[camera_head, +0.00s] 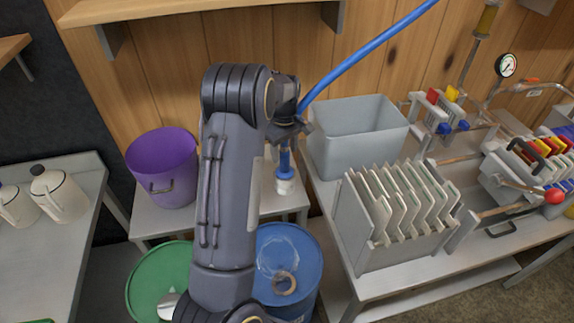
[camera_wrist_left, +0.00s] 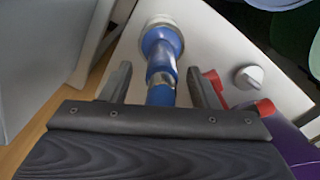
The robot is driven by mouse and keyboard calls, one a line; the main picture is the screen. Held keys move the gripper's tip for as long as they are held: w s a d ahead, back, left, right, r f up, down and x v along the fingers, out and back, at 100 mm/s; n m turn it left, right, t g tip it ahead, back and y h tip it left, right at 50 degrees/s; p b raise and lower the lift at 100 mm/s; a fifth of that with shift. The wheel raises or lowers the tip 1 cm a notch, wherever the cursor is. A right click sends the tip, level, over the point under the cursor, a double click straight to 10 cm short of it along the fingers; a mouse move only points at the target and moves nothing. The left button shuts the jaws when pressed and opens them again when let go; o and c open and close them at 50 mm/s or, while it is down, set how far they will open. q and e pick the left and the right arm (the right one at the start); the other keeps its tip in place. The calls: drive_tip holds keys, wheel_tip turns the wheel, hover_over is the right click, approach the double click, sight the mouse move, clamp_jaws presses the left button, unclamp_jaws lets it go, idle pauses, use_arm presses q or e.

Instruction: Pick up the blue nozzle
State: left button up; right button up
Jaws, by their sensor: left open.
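The blue nozzle (camera_head: 284,160) stands upright in a white round holder (camera_head: 285,185) on a small grey table, with the blue hose (camera_head: 368,50) rising from it to the upper right. My left gripper (camera_head: 288,131) is at the nozzle's upper part, and my arm hides some of the surroundings. In the left wrist view the two fingers (camera_wrist_left: 160,82) are open on either side of the nozzle (camera_wrist_left: 158,50), with gaps visible between them and it. Its lower end meets the white holder (camera_wrist_left: 160,22). My right gripper is not in view.
A purple bucket (camera_head: 162,168) stands left of my arm. A grey bin (camera_head: 357,135) and a rack of plates (camera_head: 400,210) are close on the right. Green (camera_head: 150,275) and blue (camera_head: 290,262) drums stand in front. A white knob (camera_wrist_left: 249,77) and red parts (camera_wrist_left: 265,107) are near the fingers.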

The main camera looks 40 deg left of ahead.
sight(284, 166)
use_arm(q)
drive_tip(key=shift+f, duration=1.55)
drive_tip(key=shift+c, duration=0.3)
clamp_jaws()
